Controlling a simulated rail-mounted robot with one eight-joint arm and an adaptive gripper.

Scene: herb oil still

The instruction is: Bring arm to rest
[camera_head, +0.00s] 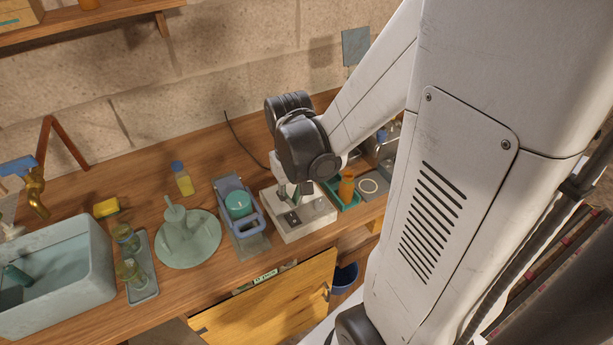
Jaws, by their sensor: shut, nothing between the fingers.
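My white arm comes in from the right, and its dark wrist joint hangs over the wooden counter (130,290). Below the wrist, my gripper (294,189) points down, small and partly hidden by the wrist. It is shut and empty, just over a white box-shaped device (311,222) with dark parts on its top. I cannot tell whether the fingertips touch the device.
Left of the device are a blue holder with a teal jar (239,204), a pale green plate with a vessel (187,245), a yellow bottle (183,181), a tray of glass jars (141,283) and a sink (60,275). An orange cup (346,187) stands right.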

